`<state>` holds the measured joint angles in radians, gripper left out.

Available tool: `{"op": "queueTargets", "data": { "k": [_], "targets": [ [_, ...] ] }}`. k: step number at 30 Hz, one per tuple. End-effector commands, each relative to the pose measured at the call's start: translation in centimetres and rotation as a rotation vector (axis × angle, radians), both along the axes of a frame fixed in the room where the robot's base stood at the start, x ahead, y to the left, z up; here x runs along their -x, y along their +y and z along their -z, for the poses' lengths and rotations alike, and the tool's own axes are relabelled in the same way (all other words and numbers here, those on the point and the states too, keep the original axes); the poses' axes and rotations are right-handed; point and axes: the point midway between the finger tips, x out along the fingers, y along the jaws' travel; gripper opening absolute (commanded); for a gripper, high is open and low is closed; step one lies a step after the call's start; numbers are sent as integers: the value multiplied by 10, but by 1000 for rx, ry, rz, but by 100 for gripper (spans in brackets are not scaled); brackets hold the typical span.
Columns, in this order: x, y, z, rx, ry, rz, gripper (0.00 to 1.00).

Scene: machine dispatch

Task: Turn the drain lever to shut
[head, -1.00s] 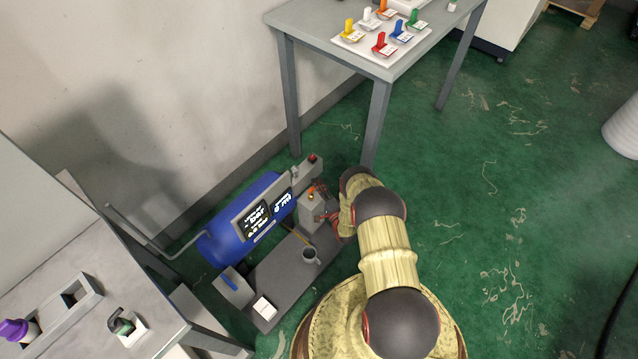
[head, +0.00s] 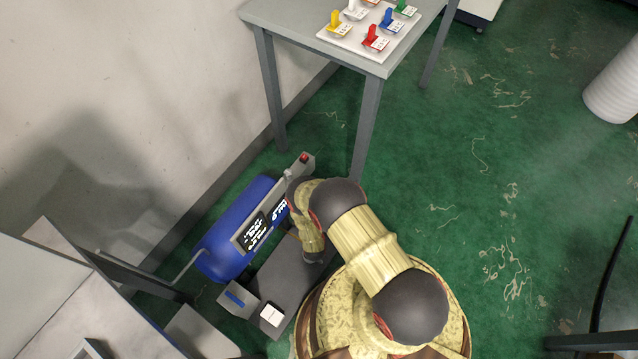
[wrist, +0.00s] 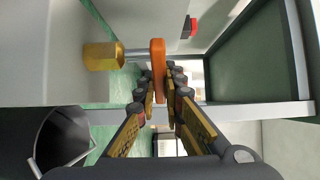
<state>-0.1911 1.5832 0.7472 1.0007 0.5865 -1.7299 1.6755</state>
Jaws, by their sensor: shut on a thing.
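In the wrist view, the orange drain lever (wrist: 158,62) stands between the two fingers of my gripper (wrist: 163,88). The gripper is shut on the lever. A brass fitting (wrist: 103,56) sits to its left, joined to the lever by a thin metal stem. In the head view, my arm hides the lever, the valve and my gripper. The blue compressor tank (head: 236,225) lies beside my arm, with a dark display panel (head: 254,232) on its front.
A red button (head: 304,156) sits on the machine's far end, also visible in the wrist view (wrist: 192,27). A grey table (head: 290,25) with coloured tags stands behind.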

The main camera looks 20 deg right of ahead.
Motion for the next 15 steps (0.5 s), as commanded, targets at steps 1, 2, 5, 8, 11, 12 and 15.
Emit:
{"op": "queueTargets", "data": {
  "k": [1, 2, 5, 8, 11, 12, 15],
  "targets": [
    [2, 3, 3, -1, 3, 27, 0],
    [3, 3, 3, -1, 3, 48, 0],
    [6, 3, 3, -2, 1, 114, 0],
    [9, 2, 3, -2, 2, 174, 0],
    [11, 2, 3, -2, 2, 223, 0],
    [12, 2, 3, -2, 2, 241, 0],
    [13, 2, 3, -2, 4, 275, 0]
  ]
}}
